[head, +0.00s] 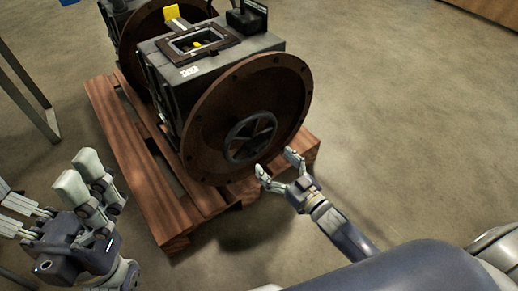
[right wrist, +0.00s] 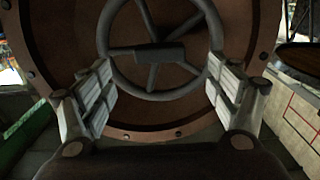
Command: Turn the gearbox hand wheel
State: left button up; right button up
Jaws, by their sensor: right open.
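The gearbox (head: 180,75) is a dark box with a round brown flange (head: 285,90) on its front. The grey spoked hand wheel (head: 250,136) sits on that flange. My right gripper (head: 276,165) is open and empty, just below and to the right of the wheel. In the right wrist view the hand wheel (right wrist: 158,95) lies ahead between the open fingers of the right gripper (right wrist: 160,95), its lower rim between them; whether they touch it I cannot tell. My left gripper (head: 75,190) is at the lower left, away from the gearbox, with its fingers apart.
The gearbox stands on a wooden pallet (head: 125,150), whose edges stick out at the left and front. A metal stand leg (head: 30,100) is at the far left. A wooden edge (head: 490,8) shows at the top right. The floor (head: 410,110) to the right is clear.

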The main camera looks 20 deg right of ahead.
aim_at(259, 147)
jog(key=b+x, duration=0.2)
jog(key=x, duration=0.6)
jog(key=shift+f, duration=0.1)
